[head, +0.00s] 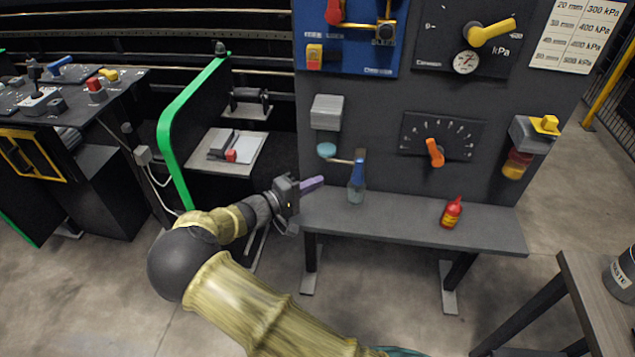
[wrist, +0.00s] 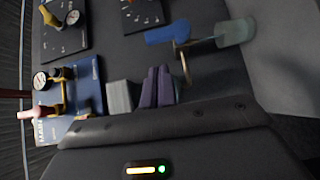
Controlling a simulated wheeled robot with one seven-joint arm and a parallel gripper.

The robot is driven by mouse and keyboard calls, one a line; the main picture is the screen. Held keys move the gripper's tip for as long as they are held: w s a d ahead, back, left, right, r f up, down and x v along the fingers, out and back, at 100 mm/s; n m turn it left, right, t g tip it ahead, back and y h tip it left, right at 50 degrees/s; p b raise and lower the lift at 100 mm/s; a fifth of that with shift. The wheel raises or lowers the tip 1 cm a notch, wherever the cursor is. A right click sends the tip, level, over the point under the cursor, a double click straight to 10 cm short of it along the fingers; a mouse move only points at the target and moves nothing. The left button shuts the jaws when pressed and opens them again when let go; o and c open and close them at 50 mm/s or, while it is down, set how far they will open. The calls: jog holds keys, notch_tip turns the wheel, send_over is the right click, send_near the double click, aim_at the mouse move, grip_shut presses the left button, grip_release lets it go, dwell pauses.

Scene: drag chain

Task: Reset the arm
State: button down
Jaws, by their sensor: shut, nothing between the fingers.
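My arm reaches out from the bottom of the head view toward the left end of the grey bench. In the wrist view the two purple fingers of my gripper (wrist: 158,88) lie close together, shut and empty. That view is turned on its side; the bottle (wrist: 235,32) shows at its upper right, apart from the fingers.
The grey bench (head: 420,223) carries a red bottle (head: 451,213) and stands before a dark panel with dials and a grey box (head: 327,112). A green-edged partition (head: 172,130) and a small shelf (head: 245,150) stand left of my gripper. A table (head: 598,300) is at the lower right.

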dwell(0.3)
jog(key=s+d+f+m+g+y, duration=0.1)
jog(key=s+d+g, duration=0.1)
jog(key=d+g, duration=0.3)
jog(key=s+d+f+m+g+y, duration=0.1)
jog(key=s+d+f+m+g, duration=0.1)
jog(key=d, duration=0.5)
jog(key=s+d+m+g+y, duration=0.2)
jog(key=s+d+g+y, duration=0.25)
jog(key=s+y, duration=0.4)
jog(key=s+d+r+m+t+y, duration=0.1)
jog(key=s+r+m+t+y, duration=0.2)
jog(key=s+r, duration=0.7)
notch_tip(320, 180, up, 10)
jog(key=s+n+p, duration=0.1)
jog(key=p, duration=1.1)
jog(key=shift+s+d+f+y, duration=0.15)
jog(key=shift+s+d+y, duration=0.1)
jog(key=shift+y, duration=0.1)
